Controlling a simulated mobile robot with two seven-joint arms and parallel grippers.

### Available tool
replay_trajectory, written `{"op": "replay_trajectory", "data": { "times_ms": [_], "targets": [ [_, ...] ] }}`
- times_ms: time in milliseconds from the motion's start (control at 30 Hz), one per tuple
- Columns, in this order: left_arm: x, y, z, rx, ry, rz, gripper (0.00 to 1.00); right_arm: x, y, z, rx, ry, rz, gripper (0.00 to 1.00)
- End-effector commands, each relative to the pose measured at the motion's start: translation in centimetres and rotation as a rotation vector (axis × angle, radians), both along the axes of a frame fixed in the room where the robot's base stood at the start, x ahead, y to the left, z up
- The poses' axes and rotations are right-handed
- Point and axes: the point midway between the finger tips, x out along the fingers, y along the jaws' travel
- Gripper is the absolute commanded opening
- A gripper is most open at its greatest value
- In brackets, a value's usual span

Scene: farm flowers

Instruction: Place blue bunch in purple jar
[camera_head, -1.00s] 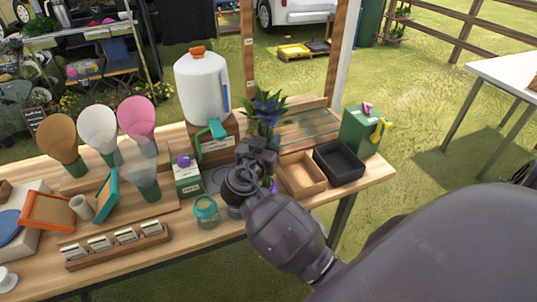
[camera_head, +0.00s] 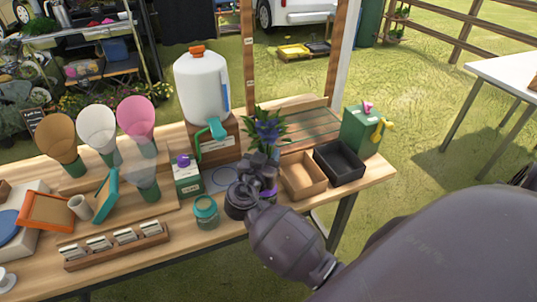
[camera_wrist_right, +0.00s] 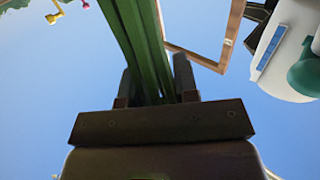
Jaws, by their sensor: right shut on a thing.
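The blue bunch (camera_head: 268,131) has blue flowers and green leaves and stands roughly upright above the table in the head view. My right gripper (camera_head: 257,172) is shut on its green stems, which run up between the two fingers in the right wrist view (camera_wrist_right: 150,50). A purple-banded piece, probably the purple jar (camera_head: 270,192), shows just right of the gripper and is mostly hidden by it. I cannot tell whether the stem ends are inside the jar. My left gripper is not in view.
A teal-lidded jar (camera_head: 206,211) stands close left of the gripper. A tan tray (camera_head: 302,188) and a black tray (camera_head: 338,162) are to the right. A green box (camera_head: 187,178) and a white jug (camera_head: 202,92) stand behind left.

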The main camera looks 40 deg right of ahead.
Motion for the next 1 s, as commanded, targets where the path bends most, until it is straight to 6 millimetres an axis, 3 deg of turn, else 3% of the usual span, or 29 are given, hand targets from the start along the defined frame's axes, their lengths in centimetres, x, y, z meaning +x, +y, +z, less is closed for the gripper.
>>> {"op": "replay_trajectory", "data": {
  "times_ms": [67,100,267,700,1000],
  "targets": [
    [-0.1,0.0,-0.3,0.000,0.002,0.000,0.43,0.0,0.0,-0.2,0.001,-0.001,0.000,0.02],
    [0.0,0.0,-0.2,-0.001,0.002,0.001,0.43,0.0,0.0,-0.1,0.000,0.000,0.000,0.33],
    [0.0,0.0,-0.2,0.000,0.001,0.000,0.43,0.0,0.0,-0.1,0.000,0.000,0.000,0.55],
    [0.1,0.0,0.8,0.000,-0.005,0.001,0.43,0.0,0.1,0.6,-0.001,-0.001,0.001,0.55],
    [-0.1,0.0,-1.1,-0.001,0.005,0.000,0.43,-3.1,5.0,0.0,0.004,0.003,0.001,0.55]
  ]
}}
